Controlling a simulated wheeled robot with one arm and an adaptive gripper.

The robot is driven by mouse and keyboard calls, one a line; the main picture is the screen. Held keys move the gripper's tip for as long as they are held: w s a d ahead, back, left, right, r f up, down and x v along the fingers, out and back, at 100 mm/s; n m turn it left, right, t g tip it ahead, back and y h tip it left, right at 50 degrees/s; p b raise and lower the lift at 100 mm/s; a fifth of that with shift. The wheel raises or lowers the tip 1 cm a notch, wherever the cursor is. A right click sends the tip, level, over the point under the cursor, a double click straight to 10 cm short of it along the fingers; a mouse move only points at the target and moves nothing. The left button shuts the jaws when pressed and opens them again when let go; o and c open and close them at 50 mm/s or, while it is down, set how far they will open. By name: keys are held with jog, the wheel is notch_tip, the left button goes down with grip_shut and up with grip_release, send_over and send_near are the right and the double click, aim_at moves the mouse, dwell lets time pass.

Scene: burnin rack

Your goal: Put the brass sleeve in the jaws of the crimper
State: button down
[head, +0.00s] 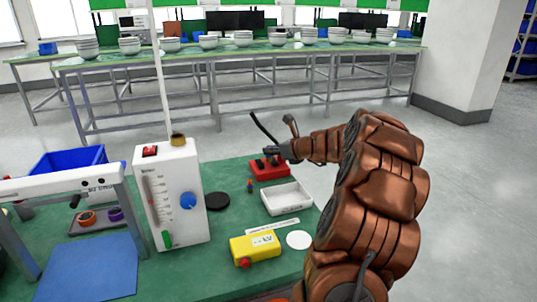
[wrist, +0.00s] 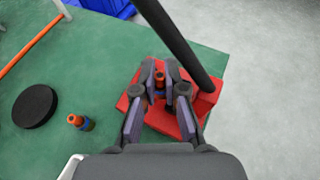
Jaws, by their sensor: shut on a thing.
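The crimper appears to be the red block (head: 268,170) with a long black lever, on the green bench; it also shows in the wrist view (wrist: 160,122). My gripper (head: 276,152) is down over it. In the wrist view my gripper (wrist: 159,88) is shut on a small orange-brown cylinder, apparently the brass sleeve (wrist: 159,78). The sleeve is upright between the fingertips, above or at the red block. Its lower end is hidden, so I cannot tell whether it sits in the jaws. The black lever (wrist: 178,42) slants past the fingers at the right.
A small orange-and-blue piece (wrist: 77,121) and a black disc (wrist: 36,106) stand left of the crimper. A white tray (head: 287,199), a yellow box (head: 255,247) and a white tester (head: 171,195) are nearby.

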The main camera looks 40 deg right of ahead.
jog(key=shift+w+a+f, duration=0.1)
jog(key=shift+w+f, duration=0.5)
jog(key=shift+f, duration=0.15)
jog(key=c, duration=1.5)
grip_release()
jog(key=shift+f, duration=0.15)
jog(key=shift+r, duration=0.2)
jog(key=p+v, duration=0.1)
jog(key=v, duration=1.1)
jog(key=shift+s, duration=0.1)
